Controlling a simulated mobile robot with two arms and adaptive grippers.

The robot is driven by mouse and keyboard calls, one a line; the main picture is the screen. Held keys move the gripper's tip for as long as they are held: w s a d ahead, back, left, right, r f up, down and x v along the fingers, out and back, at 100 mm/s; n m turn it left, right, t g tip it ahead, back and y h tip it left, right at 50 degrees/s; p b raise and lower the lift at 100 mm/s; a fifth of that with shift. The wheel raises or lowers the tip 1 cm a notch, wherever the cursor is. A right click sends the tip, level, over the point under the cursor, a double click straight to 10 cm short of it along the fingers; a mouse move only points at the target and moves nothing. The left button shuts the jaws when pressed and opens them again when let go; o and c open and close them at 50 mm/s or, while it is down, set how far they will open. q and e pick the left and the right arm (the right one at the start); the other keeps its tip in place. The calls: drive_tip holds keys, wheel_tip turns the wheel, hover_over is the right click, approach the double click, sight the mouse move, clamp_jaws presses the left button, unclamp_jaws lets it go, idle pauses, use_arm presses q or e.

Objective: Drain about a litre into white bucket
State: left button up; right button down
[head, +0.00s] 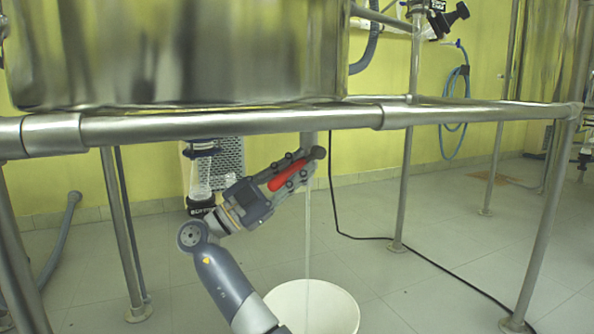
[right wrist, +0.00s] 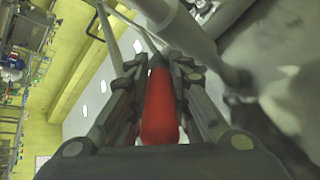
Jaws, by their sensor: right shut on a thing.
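My right gripper (head: 300,168) is shut on a red valve handle (head: 286,175) below the steel frame. The right wrist view shows the red handle (right wrist: 160,105) between both fingers of the gripper (right wrist: 157,68). The handle slants up to the right in the head view. A thin pale stream (head: 308,230) runs straight down from beside the handle into the white bucket (head: 335,305). The bucket stands on the floor under the outlet, its lower part cut off by the picture edge. The liquid level in it cannot be told. My left gripper is not in view.
A steel frame rail (head: 240,126) crosses above my right arm, with a large metal vessel (head: 180,50) over it. A glass tube (head: 201,170) hangs left of my gripper. A black cable (head: 430,262) lies on the tiled floor at the right.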

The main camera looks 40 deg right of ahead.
drive_tip(key=c, duration=1.4)
unclamp_jaws()
drive_tip(key=v, duration=1.2)
